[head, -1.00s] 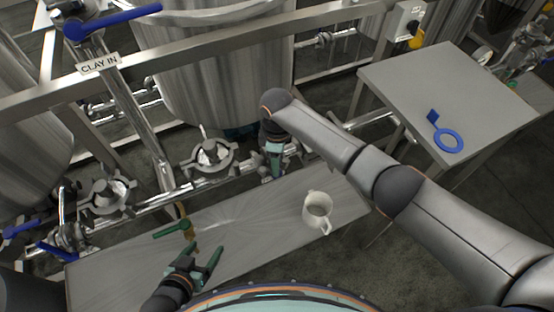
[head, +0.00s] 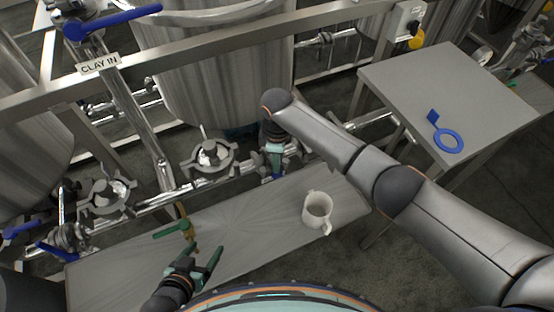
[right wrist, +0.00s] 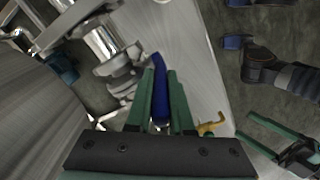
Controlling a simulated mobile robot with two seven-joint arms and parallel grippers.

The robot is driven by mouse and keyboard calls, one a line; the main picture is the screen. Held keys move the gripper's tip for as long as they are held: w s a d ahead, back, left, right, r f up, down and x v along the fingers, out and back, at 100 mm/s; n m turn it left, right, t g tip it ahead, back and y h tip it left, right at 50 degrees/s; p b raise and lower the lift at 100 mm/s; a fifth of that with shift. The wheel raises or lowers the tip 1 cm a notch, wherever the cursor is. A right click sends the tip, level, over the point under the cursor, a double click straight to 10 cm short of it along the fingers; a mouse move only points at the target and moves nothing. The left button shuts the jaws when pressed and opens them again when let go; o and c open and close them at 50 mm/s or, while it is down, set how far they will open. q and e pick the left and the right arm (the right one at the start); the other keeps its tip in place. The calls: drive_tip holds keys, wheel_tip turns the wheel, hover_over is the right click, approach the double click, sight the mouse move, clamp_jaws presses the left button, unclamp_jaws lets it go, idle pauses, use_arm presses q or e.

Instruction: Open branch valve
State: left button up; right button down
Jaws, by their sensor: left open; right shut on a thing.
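The branch valve shows a blue lever (right wrist: 159,88) in the right wrist view, on a steel fitting (right wrist: 122,68) of the pipe. My right gripper (right wrist: 161,88) is shut on this lever, with its two green fingers on either side of it. In the head view my right gripper (head: 274,160) reaches down to the pipe behind the bench, where the arm and fingers largely hide the valve. My left gripper (head: 205,260) is open and empty above the front of the bench; it also shows in the right wrist view (right wrist: 272,128).
Frame rails, clamped pipe fittings (head: 209,156) and a tank (head: 215,70) bound the far side.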

idle(0.7)
drive_tip(key=h, duration=0.1)
drive_tip(key=a+t+h, duration=0.1)
drive_tip(key=s+a+h, duration=0.1)
drive_tip(key=h, duration=0.1)
drive_tip(key=shift+a+f+t, duration=0.15)
drive_tip(key=shift+f+t, duration=0.1)
drive_tip(key=shift+t, duration=0.05)
drive_tip(key=c, duration=0.8)
unclamp_jaws()
drive_tip(key=p+v, duration=0.1)
drive_tip(key=v, duration=1.1)
drive_tip(key=shift+r, duration=0.25)
